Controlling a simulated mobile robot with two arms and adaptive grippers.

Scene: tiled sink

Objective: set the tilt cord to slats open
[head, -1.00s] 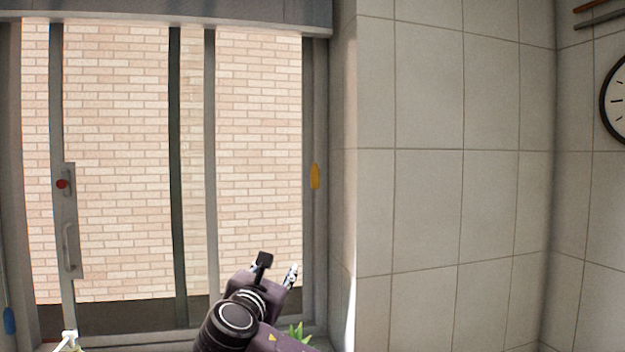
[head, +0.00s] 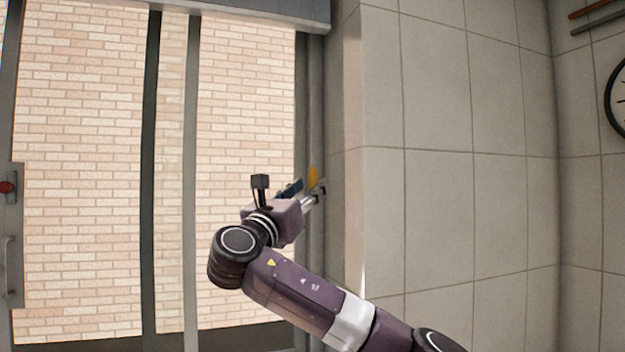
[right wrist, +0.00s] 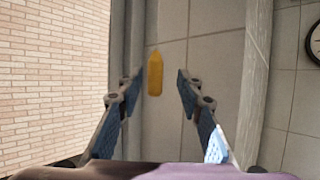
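The yellow cord tassel (head: 312,180) hangs at the right edge of the window, beside the frame; its cord is too thin to make out. My right gripper (head: 306,190) is raised close to it, partly in front of its lower end. In the right wrist view, the gripper (right wrist: 157,82) is open, with blue-padded fingers apart. The tassel (right wrist: 155,74) shows upright in the gap between the fingertips, nearer the left one, with neither finger seen touching it. How far it lies beyond the tips is hard to tell. My left gripper is out of view.
A grey blind headrail or casing (head: 255,10) runs above the window; no lowered slats show. A window handle (head: 12,265) is at the far left. A tiled wall (head: 455,120) stands right of the window recess, and a clock (head: 618,98) hangs beyond.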

